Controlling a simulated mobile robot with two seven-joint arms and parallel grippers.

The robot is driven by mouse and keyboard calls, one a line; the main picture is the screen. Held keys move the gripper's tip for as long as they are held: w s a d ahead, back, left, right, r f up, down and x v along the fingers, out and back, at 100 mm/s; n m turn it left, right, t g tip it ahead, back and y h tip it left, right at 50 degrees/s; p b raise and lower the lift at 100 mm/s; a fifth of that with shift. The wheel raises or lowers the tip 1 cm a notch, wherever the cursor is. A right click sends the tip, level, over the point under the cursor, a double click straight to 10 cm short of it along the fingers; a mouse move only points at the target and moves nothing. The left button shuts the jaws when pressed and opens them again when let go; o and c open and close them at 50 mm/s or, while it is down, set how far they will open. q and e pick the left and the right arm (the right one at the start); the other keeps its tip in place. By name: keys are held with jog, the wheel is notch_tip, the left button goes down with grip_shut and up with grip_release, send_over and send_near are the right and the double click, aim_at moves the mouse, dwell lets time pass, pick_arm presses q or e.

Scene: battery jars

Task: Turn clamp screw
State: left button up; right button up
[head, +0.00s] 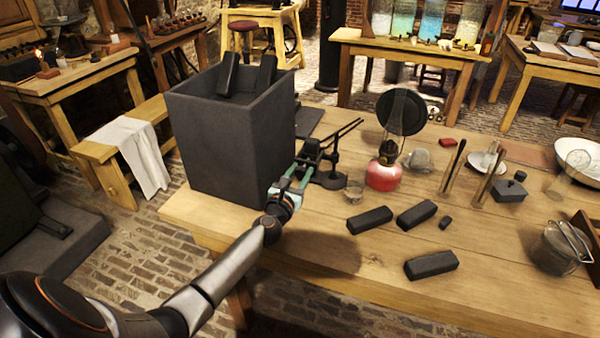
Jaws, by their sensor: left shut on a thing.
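A black metal clamp (314,152) with two long prongs pointing right stands on a dark base (330,179) on the wooden table (385,260). My left gripper (297,175), with pale green fingers, is at the clamp's near left end, beside the large dark box. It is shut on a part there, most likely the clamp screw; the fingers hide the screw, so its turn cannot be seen. My right gripper is not in view.
The tall dark box (228,140) with black bars stands just left of the gripper. A red oil lamp (383,176) and a small glass (354,192) stand right of the clamp. Black blocks (431,265) lie at the front. The front table edge is clear.

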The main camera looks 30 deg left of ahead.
pick_arm(q)
grip_shut()
jog(key=shift+m, duration=0.3)
jog(key=shift+m+p, duration=0.3)
jog(key=shift+m, duration=1.5)
jog(key=m, duration=0.2)
jog(key=shift+d+f+m+p, duration=0.1)
jog(key=shift+m+p, duration=0.3)
jog(key=m, duration=0.5)
jog(key=shift+p, duration=0.4)
jog(key=m+p, duration=0.1)
jog(key=m, duration=0.5)
jog(key=shift+f+m, duration=0.15)
jog(key=shift+m, duration=0.15)
jog(key=m+p, duration=0.1)
jog(key=m, duration=0.5)
jog(key=shift+f, duration=0.1)
